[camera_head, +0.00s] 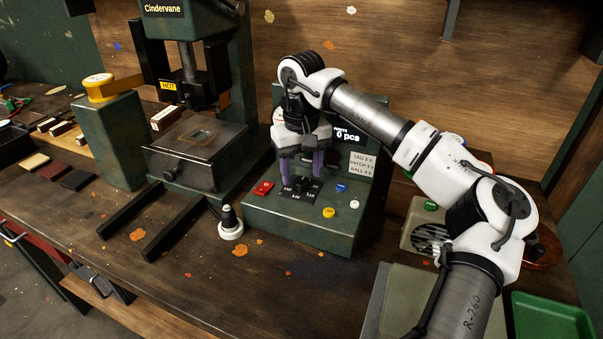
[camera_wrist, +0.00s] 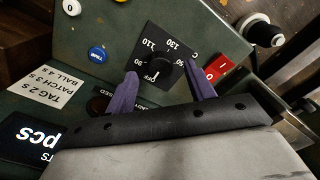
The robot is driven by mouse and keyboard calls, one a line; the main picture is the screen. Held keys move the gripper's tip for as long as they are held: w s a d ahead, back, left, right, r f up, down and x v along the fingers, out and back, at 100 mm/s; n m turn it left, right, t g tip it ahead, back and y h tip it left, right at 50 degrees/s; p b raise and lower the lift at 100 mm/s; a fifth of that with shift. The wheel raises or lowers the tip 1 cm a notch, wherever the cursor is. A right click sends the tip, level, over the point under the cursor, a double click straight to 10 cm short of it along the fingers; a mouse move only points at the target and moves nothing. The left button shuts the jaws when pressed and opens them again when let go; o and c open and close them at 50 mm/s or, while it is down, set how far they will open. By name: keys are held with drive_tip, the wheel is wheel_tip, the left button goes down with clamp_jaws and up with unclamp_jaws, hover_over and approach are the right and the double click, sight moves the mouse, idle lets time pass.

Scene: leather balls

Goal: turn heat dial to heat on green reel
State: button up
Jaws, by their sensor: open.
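The heat dial is a black knob (camera_wrist: 158,74) on a square black plate with white numbers and an OFF mark, on the green control box (camera_head: 285,222). In the head view the dial (camera_head: 303,184) sits just below my gripper (camera_head: 301,180). In the wrist view the purple fingers of my gripper (camera_wrist: 163,88) are apart, one on each side of the knob. I cannot tell whether they touch it. The knob's white line lies near the OFF mark. I cannot make out a green reel.
A red rocker switch (camera_head: 263,188) and blue, yellow and white buttons sit around the dial. A press (camera_head: 195,150) with a HOT label stands to the left. A black-and-white knob-like tool (camera_head: 230,225) stands before the box. A green tray (camera_head: 550,318) lies at right.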

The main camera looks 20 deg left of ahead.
drive_tip(key=shift+f, duration=0.95)
drive_tip(key=c, duration=1)
